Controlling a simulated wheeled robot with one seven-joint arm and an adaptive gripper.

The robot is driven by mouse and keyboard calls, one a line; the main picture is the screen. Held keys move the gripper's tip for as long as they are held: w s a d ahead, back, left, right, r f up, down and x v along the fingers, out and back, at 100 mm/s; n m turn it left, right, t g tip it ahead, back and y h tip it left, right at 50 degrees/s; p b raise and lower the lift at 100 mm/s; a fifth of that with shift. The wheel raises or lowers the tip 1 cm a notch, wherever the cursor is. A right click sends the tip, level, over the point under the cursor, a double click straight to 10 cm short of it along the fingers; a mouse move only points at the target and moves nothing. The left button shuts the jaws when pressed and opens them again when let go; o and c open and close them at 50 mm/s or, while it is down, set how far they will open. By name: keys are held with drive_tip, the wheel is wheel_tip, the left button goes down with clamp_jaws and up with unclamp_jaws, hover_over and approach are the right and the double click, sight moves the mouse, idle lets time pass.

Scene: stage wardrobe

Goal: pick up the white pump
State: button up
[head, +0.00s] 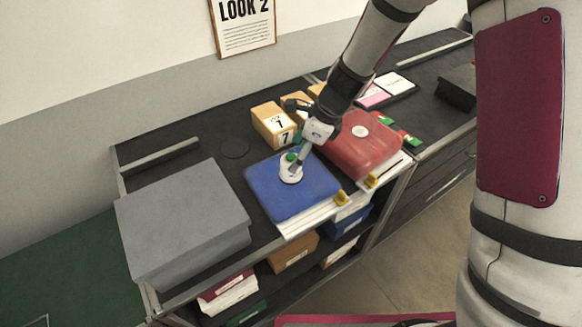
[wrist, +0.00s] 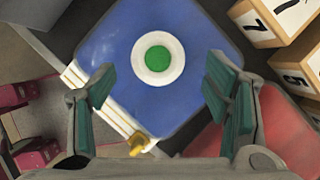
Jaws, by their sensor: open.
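The white pump (head: 290,175) is a small round white piece with a green top. It stands on a blue folded garment or flat blue case (head: 318,190); which of these I cannot tell. In the wrist view the white pump (wrist: 146,68) is seen from above, near the upper middle of the blue surface (wrist: 190,22). My gripper (head: 299,160) is just above and beside the pump in the head view. In the wrist view my gripper (wrist: 159,78) is open, its green-padded fingers wide apart to either side of the pump, with nothing between them touching it.
A red case (head: 350,155) lies close on the right. Numbered wooden blocks (head: 272,127) stand behind. A large grey box (head: 180,215) is on the left. A yellow tag (wrist: 138,143) hangs at the blue thing's front corner.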

drive_tip(key=shift+x, duration=2.8)
drive_tip(key=shift+s, duration=0.1)
drive_tip(key=c, duration=1.7)
drive_tip(key=shift+o, duration=0.2)
drive_tip(key=shift+r, duration=0.1)
